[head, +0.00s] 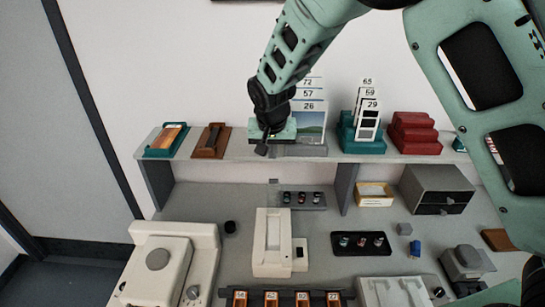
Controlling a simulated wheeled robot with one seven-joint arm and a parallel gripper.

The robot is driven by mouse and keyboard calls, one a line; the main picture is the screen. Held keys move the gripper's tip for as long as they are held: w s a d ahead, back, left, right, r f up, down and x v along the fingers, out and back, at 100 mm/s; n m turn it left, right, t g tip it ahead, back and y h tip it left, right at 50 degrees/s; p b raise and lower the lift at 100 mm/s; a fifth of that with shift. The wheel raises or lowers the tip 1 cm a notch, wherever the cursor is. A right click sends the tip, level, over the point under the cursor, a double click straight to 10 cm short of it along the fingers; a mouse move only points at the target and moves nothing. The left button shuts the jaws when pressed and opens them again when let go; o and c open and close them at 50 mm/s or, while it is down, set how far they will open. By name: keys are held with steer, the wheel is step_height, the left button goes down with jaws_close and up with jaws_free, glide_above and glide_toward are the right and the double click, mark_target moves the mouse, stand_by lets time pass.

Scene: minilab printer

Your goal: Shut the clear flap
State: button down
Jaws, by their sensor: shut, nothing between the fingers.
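I cannot make out a clear flap for certain in the head view. A white upright device (264,263) with a pale rectangular panel (274,233) stands at the middle of the bench; I cannot tell whether that panel is a flap. My gripper (262,150) is shut and empty. It points down in front of the upper shelf, above and behind the white device and apart from it. The arm comes in from the top right and hides part of the shelf items behind it.
A larger cream machine (157,285) stands at the left. The shelf (225,148) holds trays, numbered cards (368,107) and a red stepped block (413,135). A black tray (347,252), grey drawer unit (432,190) and numbered rack (285,291) are on the bench. Some bench surface is clear.

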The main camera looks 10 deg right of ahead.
steer(key=p, duration=0.4)
glide_above(274, 196)
steer(key=w, duration=0.3)
step_height(274, 196, down, 8)
steer(key=f, duration=0.1)
steer(key=shift+w+d+f, duration=0.1)
steer(key=shift+d+f, duration=0.05)
steer(key=shift+f, duration=0.1)
steer(key=shift+f+b, duration=0.1)
steer(key=shift+b, duration=0.3)
